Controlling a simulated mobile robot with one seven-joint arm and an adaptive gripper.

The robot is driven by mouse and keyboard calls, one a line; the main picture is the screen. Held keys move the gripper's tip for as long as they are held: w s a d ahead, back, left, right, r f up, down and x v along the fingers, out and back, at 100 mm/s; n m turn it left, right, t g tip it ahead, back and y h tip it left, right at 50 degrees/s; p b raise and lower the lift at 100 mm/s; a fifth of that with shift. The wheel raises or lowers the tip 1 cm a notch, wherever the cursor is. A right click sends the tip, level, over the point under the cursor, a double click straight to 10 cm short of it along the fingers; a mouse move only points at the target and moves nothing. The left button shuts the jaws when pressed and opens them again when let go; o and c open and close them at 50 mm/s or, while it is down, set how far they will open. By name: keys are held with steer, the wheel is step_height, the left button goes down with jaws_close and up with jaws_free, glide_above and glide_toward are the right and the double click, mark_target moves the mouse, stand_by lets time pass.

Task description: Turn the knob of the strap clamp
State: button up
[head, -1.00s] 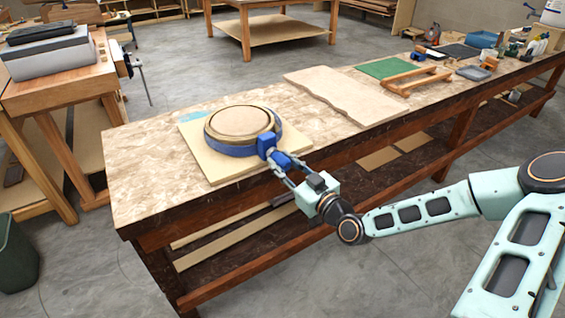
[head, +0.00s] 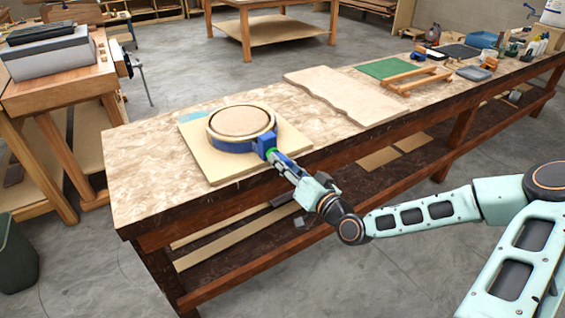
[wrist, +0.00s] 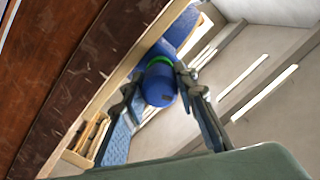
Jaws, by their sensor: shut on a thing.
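The strap clamp (head: 240,146) is a blue band around a round wooden piece (head: 242,121) on a pale square board. Its blue block sits at the front right of the ring. The blue knob (wrist: 159,84), with a green collar behind it, stands out from the block in the wrist view. My gripper (wrist: 157,86) is shut on the knob, one finger on each side. In the head view, my gripper (head: 281,163) reaches the clamp from the lower right and hides most of the knob.
The pale board (head: 222,172) lies on the workbench near its front edge. A wavy wooden plank (head: 345,95) and a green mat (head: 384,68) lie further right. The bench top (head: 140,170) left of the board is clear.

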steer(key=m, duration=0.4)
steer(key=shift+m, duration=2.1)
steer(key=o, duration=1.2)
steer(key=shift+c, duration=0.2)
steer(key=v, duration=1.2)
